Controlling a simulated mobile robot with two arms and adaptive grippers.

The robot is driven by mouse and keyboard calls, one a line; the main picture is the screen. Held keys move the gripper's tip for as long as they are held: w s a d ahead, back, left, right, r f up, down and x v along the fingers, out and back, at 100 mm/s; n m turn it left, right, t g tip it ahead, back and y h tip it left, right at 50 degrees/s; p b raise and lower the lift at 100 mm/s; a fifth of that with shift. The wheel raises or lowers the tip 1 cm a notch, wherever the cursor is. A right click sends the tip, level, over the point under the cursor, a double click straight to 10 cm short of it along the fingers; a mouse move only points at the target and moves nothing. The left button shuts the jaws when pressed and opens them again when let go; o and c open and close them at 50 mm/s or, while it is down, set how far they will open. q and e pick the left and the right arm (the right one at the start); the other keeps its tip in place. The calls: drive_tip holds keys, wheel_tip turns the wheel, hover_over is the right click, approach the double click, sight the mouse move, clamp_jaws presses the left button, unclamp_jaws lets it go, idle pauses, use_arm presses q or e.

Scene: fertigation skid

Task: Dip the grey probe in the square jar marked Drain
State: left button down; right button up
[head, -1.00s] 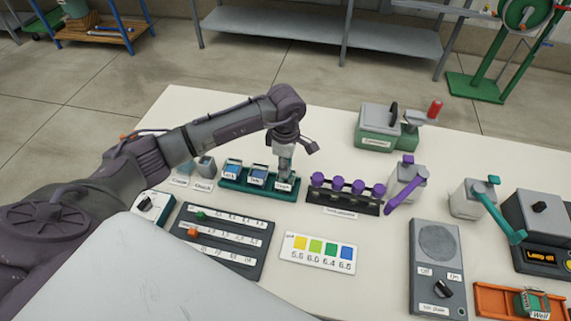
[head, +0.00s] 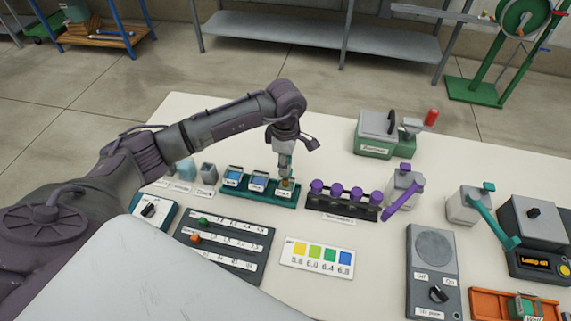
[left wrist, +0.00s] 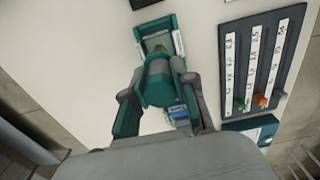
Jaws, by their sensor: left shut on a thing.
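My left gripper (head: 285,170) points down and is shut on the grey probe, whose thick body (left wrist: 157,85) looks teal in the left wrist view. The probe is upright over the right-hand jar (head: 287,185) of a teal rack (head: 232,191). That square jar shows brownish-orange at its mouth. Its label is too small to read surely. The probe's lower end is at or just above this mouth; I cannot tell if it is inside. Two jars with blue (head: 258,180) (head: 233,175) stand in the rack to its left. My right gripper is not in view.
A grey square holder (head: 208,173) and a pale blue vessel (head: 187,169) stand left of the rack. A rack of purple-topped items (head: 342,201) is close on the right. A colour card (head: 317,258) and a dark slotted board (head: 223,250) lie in front.

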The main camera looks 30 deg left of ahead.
use_arm(q)
drive_tip(key=shift+r+p, duration=1.05)
drive_tip(key=shift+r, duration=1.1)
drive_tip(key=shift+d, duration=0.1)
